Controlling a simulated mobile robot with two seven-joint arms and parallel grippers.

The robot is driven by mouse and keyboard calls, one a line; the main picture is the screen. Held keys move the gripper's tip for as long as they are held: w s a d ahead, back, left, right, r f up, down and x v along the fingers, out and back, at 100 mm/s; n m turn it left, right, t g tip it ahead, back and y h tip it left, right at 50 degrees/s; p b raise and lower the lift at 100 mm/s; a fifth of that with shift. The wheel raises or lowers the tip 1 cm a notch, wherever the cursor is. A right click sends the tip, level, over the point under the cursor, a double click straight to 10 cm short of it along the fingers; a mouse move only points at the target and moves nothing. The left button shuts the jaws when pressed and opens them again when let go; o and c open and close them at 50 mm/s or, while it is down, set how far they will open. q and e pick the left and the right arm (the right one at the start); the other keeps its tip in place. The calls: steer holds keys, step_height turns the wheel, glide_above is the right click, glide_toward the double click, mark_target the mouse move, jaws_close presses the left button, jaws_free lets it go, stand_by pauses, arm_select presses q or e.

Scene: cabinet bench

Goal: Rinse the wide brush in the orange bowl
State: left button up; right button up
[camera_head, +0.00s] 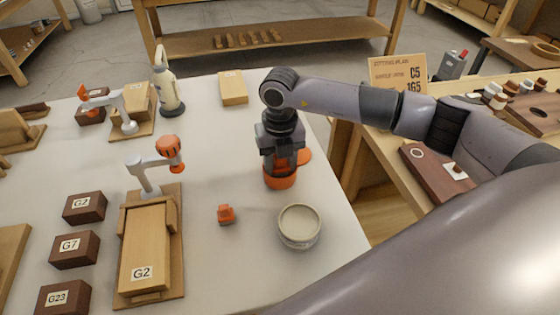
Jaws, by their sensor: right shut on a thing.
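The orange bowl (281,181) stands on the white bench top, right of the middle of the table. My right gripper (282,158) points down directly over it, with its fingers at or inside the bowl's rim. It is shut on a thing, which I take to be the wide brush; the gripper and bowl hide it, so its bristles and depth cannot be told. A flat orange piece (304,156) shows just behind and right of the bowl. My left gripper is not in view.
A pale round tub (300,226) stands in front of the bowl, and a small orange piece (226,214) lies left of it. A wooden clamp fixture (146,245), dark labelled blocks (74,250) and a spray bottle (166,85) stand further left. Bare table lies between.

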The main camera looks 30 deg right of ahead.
steer(key=shift+r, duration=0.15)
stand_by(0.3)
steer(key=shift+r+p, duration=1.65)
steer(key=shift+r, duration=0.5)
stand_by(0.8)
steer(key=shift+r+p, duration=1.35)
steer(key=shift+r, duration=0.65)
